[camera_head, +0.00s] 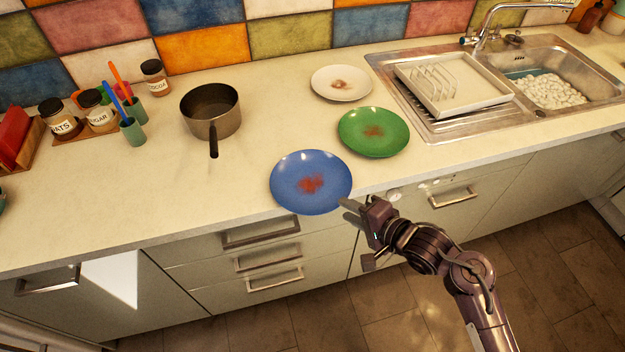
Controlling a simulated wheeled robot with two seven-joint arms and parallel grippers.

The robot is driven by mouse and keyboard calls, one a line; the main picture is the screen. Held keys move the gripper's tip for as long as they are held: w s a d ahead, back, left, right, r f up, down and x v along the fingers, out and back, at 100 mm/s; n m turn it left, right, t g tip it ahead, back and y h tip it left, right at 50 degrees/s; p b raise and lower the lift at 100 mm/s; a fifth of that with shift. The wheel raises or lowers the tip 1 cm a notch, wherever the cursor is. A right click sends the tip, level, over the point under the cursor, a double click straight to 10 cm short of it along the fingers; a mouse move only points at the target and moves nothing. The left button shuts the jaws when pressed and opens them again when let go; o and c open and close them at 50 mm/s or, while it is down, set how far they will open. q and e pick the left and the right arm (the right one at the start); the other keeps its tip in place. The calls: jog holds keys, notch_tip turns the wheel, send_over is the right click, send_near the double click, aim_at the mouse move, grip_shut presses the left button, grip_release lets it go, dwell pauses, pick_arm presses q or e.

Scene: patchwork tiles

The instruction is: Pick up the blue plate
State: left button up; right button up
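The blue plate (294,170) lies on the counter near its front edge, with a reddish-brown smear in its middle. Its near rim covers the counter's edge in the picture. My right gripper (347,209) is just right of the plate's near right rim, at the counter's front edge. Its two fingers point left toward the plate and look parted, with nothing between them. I cannot tell whether a fingertip touches the rim. My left gripper is not in view.
A green plate (372,146) and a white plate (341,94), both smeared, lie behind the blue one. A saucepan (211,110) stands to the left, its handle toward me. A dish rack (453,91) stands by the sink (581,67). The counter's front left is clear.

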aim_at(335, 205)
jog(key=x, duration=0.4)
jog(key=shift+s+a+r+p, duration=0.1)
jog(key=shift+s+r+p, duration=0.05)
jog(key=shift+p, duration=0.15)
jog(key=shift+a, duration=0.1)
grip_shut()
